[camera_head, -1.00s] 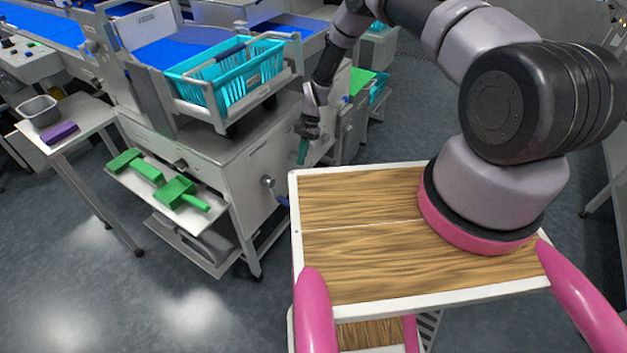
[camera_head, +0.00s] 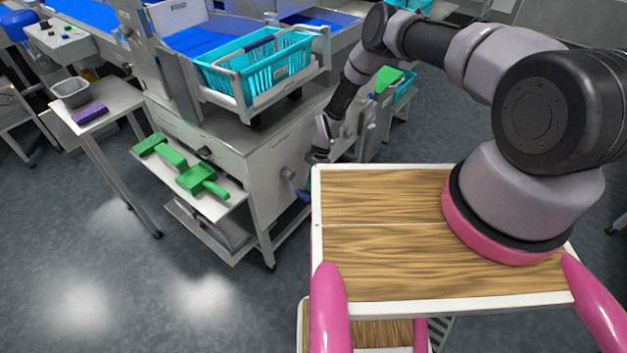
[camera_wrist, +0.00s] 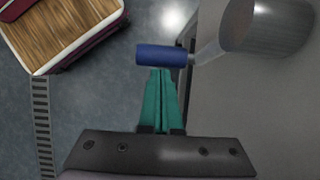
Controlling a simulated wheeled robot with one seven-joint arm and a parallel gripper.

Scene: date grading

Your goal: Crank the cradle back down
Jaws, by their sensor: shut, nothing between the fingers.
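The grey cradle (camera_head: 250,119) holds a teal basket (camera_head: 232,84) on top of the steel machine and looks tilted. The crank on the machine's side has a metal hub (camera_head: 287,173) and a blue handle (camera_head: 303,194). In the wrist view the blue handle (camera_wrist: 161,55) crosses just ahead of my gripper (camera_wrist: 162,72), beside the big metal hub (camera_wrist: 268,24). My gripper's teal fingers are together with nothing between them. Their tips are at the handle's near side; I cannot tell whether they touch. In the head view my gripper (camera_head: 318,157) is above the handle, its fingertips unclear.
My wooden-topped base is close to the machine. A shelf (camera_head: 228,206) on the machine carries green scoops (camera_head: 200,181). A side table (camera_head: 120,103) with a grey tub (camera_head: 71,92) and a purple block (camera_head: 90,113) stands left. Grey floor is open at front left.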

